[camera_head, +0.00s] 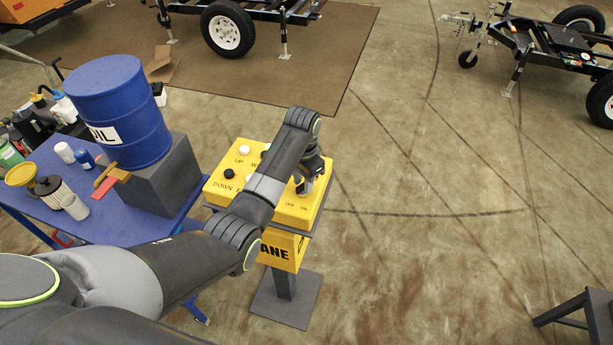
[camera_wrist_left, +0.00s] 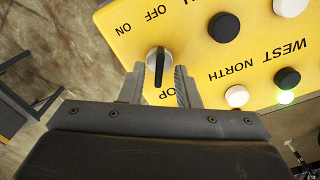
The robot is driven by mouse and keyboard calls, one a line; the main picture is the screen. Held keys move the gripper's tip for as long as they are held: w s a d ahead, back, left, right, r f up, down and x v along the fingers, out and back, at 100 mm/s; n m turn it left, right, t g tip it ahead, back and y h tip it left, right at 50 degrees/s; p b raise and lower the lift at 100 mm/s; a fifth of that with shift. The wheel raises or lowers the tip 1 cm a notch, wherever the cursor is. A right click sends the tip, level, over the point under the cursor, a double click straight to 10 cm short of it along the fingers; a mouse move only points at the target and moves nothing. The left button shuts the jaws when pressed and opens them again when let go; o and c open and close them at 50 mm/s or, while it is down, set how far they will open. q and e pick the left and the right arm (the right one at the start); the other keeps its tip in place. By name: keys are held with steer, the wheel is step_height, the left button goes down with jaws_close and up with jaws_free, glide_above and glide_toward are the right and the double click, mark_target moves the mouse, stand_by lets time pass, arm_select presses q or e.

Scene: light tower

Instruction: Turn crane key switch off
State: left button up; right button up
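The yellow crane control box (camera_head: 290,213) stands on a post, and its top panel also shows in the left wrist view (camera_wrist_left: 190,58). The key switch (camera_wrist_left: 158,60) is a round silver knob with a black bar, near the printed words ON and OFF. The bar lies nearly upright in the left wrist view, roughly in line with OFF. My left gripper (camera_wrist_left: 158,84) is open, one fingertip on each side of the bar, with small gaps visible. In the head view my left gripper (camera_head: 308,183) is over the panel's right part and hides the switch. My right gripper is in neither view.
Black and white buttons (camera_wrist_left: 223,27) sit beside the switch; a green light (camera_wrist_left: 285,97) glows by one. A blue table (camera_head: 110,232) with a blue oil drum (camera_head: 117,105) stands left of the box. Open floor (camera_head: 430,200) lies to the right.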

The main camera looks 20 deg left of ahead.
arm_select(q)
steer(key=shift+s, duration=0.25)
steer(key=shift+c, duration=0.3)
jaws_close()
steer(key=shift+w+n, duration=0.1)
steer(key=shift+n, duration=0.2)
steer(key=n, duration=0.5)
steer(key=shift+a, duration=0.1)
steer(key=n, duration=0.6)
steer(key=shift+n, duration=0.3)
steer(key=shift+o, duration=0.3)
jaws_free()
